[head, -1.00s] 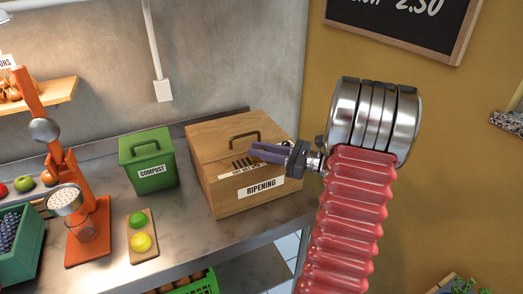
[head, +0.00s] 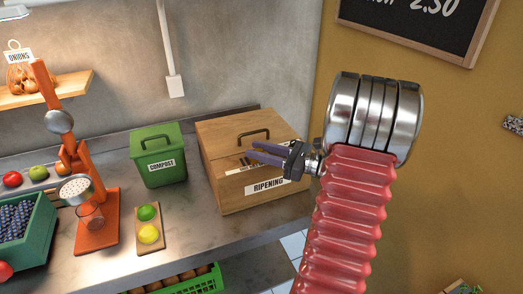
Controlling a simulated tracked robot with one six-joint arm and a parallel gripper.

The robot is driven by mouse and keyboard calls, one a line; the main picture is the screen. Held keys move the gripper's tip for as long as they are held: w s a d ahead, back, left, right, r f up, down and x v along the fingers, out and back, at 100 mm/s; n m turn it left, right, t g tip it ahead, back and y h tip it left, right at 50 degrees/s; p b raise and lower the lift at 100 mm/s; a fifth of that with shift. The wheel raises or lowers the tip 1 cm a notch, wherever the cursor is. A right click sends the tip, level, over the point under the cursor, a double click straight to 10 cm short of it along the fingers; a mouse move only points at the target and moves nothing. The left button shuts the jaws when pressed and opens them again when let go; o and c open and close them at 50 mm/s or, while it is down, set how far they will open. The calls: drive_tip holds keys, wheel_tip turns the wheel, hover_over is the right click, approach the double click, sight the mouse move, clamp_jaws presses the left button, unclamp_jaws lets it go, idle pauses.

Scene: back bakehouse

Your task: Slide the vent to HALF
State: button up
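The wooden ripening box (head: 231,190) stands on the right part of the metal counter, with a handle on its lid and a RIPENING label on its front. The vent is on the box's front, above that label; a pale scale strip (head: 236,171) shows there. My gripper (head: 250,150) is in front of the vent, its two purple fingers pointing left with a small gap between them. The fingers cover most of the vent, so its slider and setting cannot be read. I cannot tell whether the fingers touch the box.
A green compost bin (head: 158,158) stands left of the box. A small board (head: 149,241) with a lime and a lemon lies in front of the bin. An orange juicer (head: 98,225) and a teal crate (head: 40,236) are farther left. Counter (head: 205,235) is clear before the box.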

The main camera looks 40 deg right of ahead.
drive_tip(key=shift+o, duration=0.9)
drive_tip(key=shift+d, duration=0.1)
drive_tip(key=shift+s+d, duration=0.1)
drive_tip(key=shift+s, duration=0.15)
drive_tip(key=v, duration=1.3)
drive_tip(key=shift+s, duration=0.15)
